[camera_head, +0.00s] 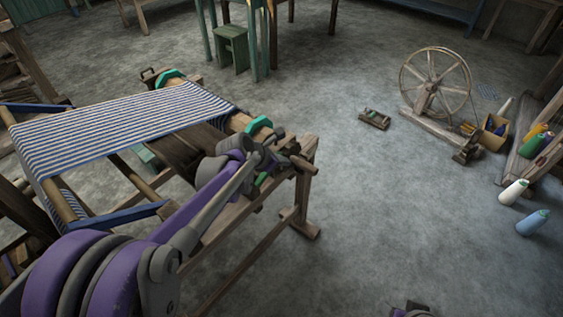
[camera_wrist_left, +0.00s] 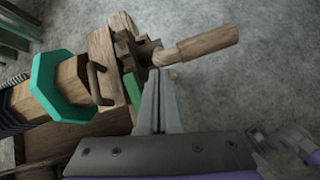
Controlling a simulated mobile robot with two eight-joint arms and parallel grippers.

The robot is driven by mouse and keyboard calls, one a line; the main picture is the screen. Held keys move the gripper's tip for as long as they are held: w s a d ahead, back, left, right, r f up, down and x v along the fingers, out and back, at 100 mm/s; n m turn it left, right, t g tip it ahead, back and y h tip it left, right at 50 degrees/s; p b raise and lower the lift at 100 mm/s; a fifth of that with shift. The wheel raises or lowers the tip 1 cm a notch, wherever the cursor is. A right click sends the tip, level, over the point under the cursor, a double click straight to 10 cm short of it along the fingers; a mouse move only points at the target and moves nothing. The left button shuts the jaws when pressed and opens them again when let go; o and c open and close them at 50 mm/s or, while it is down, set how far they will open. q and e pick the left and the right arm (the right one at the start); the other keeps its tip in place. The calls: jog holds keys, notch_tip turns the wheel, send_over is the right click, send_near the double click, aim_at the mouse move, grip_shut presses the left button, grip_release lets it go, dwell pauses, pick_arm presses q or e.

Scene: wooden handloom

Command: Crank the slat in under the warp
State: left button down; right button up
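The striped blue-and-white warp (camera_head: 115,125) is stretched over the loom. Its front wooden beam has teal octagonal collars, one (camera_head: 259,125) near the right end, also in the left wrist view (camera_wrist_left: 62,87). A wooden crank handle (camera_head: 304,165) sticks out at the beam's right end; in the left wrist view (camera_wrist_left: 200,45) it points right from a dark toothed hub (camera_wrist_left: 140,52). My left gripper (camera_wrist_left: 160,82) has its fingers close together, tips just below the handle's base; I see nothing between them. I cannot single out the slat. Of my right arm, perhaps only a purple-grey part shows at the bottom edge.
A spinning wheel (camera_head: 436,82) stands at the back right, with a box (camera_head: 493,133) and several thread cones nearby, one white (camera_head: 513,192). A small wooden piece (camera_head: 374,119) lies on the floor. A green stool (camera_head: 231,49) stands behind.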

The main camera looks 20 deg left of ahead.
aim_at(291, 148)
pick_arm(q)
jog(key=shift+w+d+r+g+y+p, duration=0.25)
jog(key=shift+w+r+g+p, duration=0.2)
jog(key=shift+w+g, duration=0.15)
jog(key=shift+w+d+r+g+y+p, duration=0.2)
jog(key=shift+w+r+g+p, duration=0.2)
jog(key=shift+g, duration=0.2)
jog(key=shift+w+d+r+g+y+p, duration=0.15)
jog(key=shift+w+r+g+y+p, duration=0.1)
jog(key=shift+w+r+g+p, duration=0.25)
jog(key=shift+w+d+r, duration=0.2)
jog(key=shift+w+d, duration=0.05)
jog(key=shift+w, duration=0.4)
jog(key=shift+w+d+r, duration=0.15)
jog(key=shift+w+d, duration=0.05)
jog(key=shift+w, duration=0.55)
